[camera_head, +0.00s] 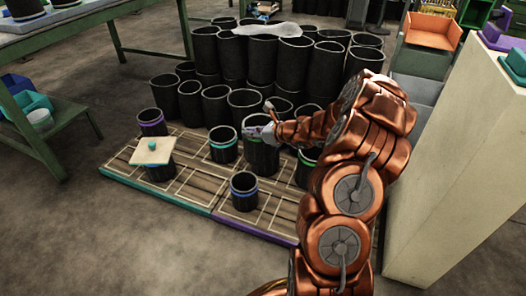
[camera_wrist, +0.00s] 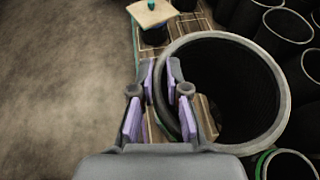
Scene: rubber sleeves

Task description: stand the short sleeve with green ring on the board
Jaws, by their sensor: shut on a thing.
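My gripper (camera_head: 267,133) is shut on the near wall of a black sleeve (camera_head: 262,157) with a greenish ring near its top. In the wrist view my gripper (camera_wrist: 161,70) has one finger inside and one outside the rim of this sleeve (camera_wrist: 262,60), and a thin green line shows on its wall. The sleeve is upright over the wooden board (camera_head: 195,190); I cannot tell whether its base touches. Another green-ringed sleeve (camera_head: 305,168) is just right of it, partly hidden by my arm.
On the board are a teal-ringed sleeve (camera_head: 223,145), a blue-ringed sleeve (camera_head: 243,192), a purple-ringed sleeve (camera_head: 152,123) and a sleeve topped by a pale plate (camera_head: 153,151). Tall black sleeves (camera_head: 262,60) crowd behind. A pale cabinet (camera_head: 455,150) stands right. Floor at left front is clear.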

